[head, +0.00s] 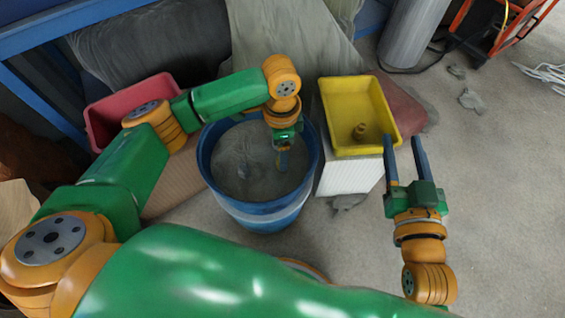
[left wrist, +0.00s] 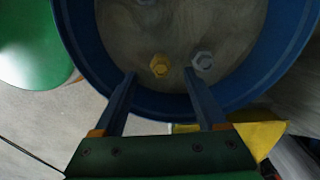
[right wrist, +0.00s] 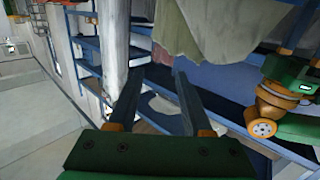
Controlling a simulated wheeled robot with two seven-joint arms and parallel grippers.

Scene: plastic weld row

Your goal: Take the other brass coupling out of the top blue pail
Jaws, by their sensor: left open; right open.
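The blue pail (head: 262,213) stands in the middle of the head view, and its rim shows in the left wrist view (left wrist: 75,40). Inside it, in the left wrist view, lie a brass coupling (left wrist: 159,66) and a grey metal fitting (left wrist: 203,61) side by side. My left gripper (left wrist: 160,82) is open and points down into the pail, with the brass coupling ahead between its fingers, not gripped. In the head view my left gripper (head: 283,160) hides part of the pail's inside. Another brass coupling (head: 360,131) sits in the yellow bin (head: 341,98). My right gripper (head: 405,160) is open and empty, right of the yellow bin.
The yellow bin rests on a white box (head: 349,176) right of the pail. A red bin (head: 98,125) stands to the left, partly behind my left arm. A grey cylinder (head: 412,35) and an orange-framed machine (head: 490,35) stand at the back right. The floor at right is mostly clear.

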